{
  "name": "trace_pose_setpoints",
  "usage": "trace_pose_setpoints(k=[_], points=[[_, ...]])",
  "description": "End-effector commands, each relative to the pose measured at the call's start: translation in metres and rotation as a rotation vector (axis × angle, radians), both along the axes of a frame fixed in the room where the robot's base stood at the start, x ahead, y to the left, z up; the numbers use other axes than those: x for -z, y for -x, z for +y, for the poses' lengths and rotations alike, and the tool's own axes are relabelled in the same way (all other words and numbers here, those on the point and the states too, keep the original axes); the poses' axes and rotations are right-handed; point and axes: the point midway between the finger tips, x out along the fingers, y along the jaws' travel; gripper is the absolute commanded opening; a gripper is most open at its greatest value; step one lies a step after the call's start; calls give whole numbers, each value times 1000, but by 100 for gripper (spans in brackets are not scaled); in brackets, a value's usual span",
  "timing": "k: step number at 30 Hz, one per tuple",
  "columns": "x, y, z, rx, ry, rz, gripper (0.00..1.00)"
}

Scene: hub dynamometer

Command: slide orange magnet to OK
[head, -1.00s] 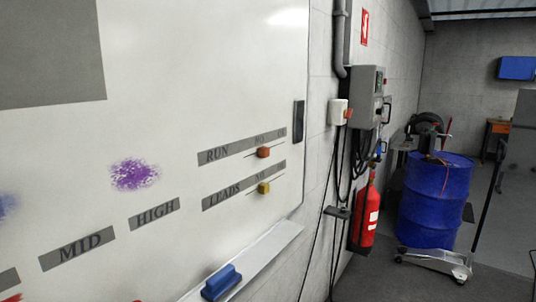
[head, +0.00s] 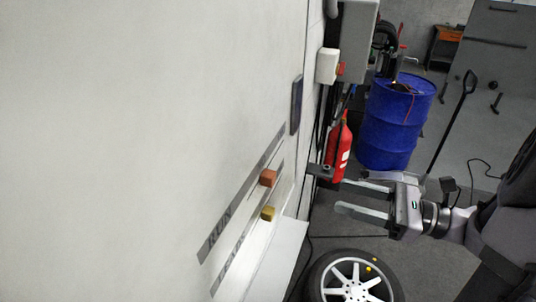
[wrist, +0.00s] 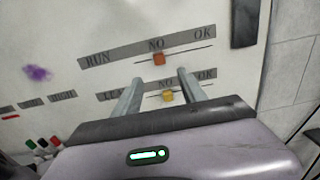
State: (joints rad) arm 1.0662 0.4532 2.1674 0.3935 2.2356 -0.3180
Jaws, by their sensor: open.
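The orange magnet (head: 268,178) is on the whiteboard (head: 150,120) in the RUN row. In the wrist view the orange magnet (wrist: 159,59) sits on a thin line just below the word NO, with OK further right on the same grey strip (wrist: 203,33). A yellow magnet (wrist: 168,96) sits in the LEADS row below, and shows in the head view too (head: 267,213). My gripper (head: 342,197) is open and empty, held off the board to its right. In the wrist view my gripper's fingers (wrist: 160,76) point at the board, with the orange magnet just beyond and between their tips.
A black object (wrist: 245,22) is on the board's right edge. A tray ledge (head: 275,258) runs below the board.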

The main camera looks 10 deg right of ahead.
Motion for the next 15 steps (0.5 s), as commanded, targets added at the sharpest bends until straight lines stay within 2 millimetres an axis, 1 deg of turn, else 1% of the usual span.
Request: trace_pose_setpoints(k=[3,9,12,15], points=[[1,-19,30,-9,1,1,49],[1,-55,80,-11,3,2,49],[1,-70,101,-10,2,2,49],[1,-80,115,-9,3,2,49]])
